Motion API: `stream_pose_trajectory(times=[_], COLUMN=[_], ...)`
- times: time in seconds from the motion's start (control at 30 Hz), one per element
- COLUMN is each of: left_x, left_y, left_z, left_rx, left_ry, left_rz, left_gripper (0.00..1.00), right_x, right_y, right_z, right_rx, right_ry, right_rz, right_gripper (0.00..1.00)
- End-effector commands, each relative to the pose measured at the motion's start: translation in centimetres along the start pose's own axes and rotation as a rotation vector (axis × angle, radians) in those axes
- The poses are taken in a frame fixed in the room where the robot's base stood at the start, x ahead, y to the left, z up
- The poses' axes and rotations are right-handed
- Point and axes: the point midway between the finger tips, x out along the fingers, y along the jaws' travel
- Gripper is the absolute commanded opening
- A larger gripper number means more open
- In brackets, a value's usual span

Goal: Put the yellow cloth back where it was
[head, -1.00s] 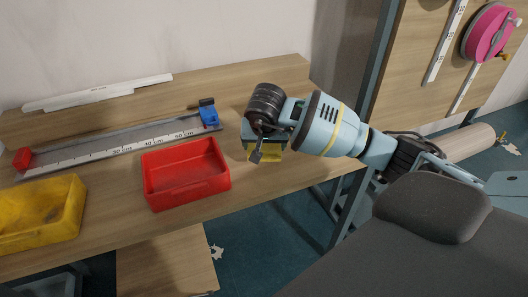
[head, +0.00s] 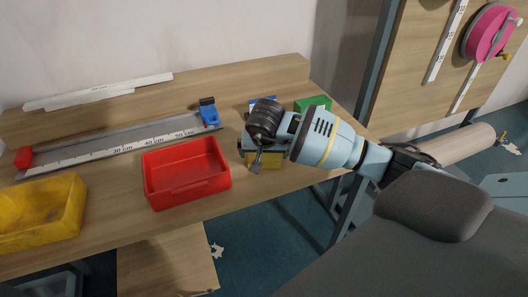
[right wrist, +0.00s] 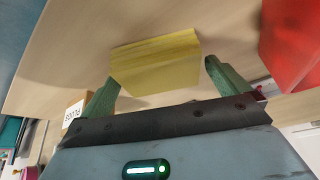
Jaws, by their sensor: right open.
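The yellow cloth (head: 265,161) is a folded, block-like stack near the table's front edge, right of the red bin. In the head view my right gripper (head: 264,150) is over it and hides part of it. In the right wrist view the cloth (right wrist: 157,65) lies against the wood between and just beyond the two green fingertips of my right gripper (right wrist: 160,74). The jaws are open, with a finger on each side of it. I cannot tell whether they touch it. My left gripper is not in view.
A red bin (head: 187,175) and a yellow bin (head: 40,215) stand to the left on the table (head: 240,85). A measuring rail (head: 110,148) lies behind them. A green object (head: 312,103) and a blue one (head: 262,99) are behind my right gripper. Open floor lies past the front edge.

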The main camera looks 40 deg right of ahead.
Motion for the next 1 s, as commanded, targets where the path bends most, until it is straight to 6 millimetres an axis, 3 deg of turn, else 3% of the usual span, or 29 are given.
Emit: stream_pose_trajectory(times=[0.23, 0.7, 1.0], left_x=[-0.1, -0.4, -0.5], left_y=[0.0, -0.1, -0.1], left_z=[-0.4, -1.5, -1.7], left_rx=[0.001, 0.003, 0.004], left_ry=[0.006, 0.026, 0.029], left_rz=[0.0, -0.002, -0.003], left_gripper=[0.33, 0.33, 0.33], right_x=[-1.3, -10.0, -12.2], right_y=[-0.1, 0.0, 0.0], right_z=[-0.3, -0.3, -0.1], right_rx=[0.0, 0.0, 0.0], right_ry=[0.003, 0.004, -0.001], right_rz=[-0.003, -0.002, 0.0], right_gripper=[1.0, 1.0, 1.0])
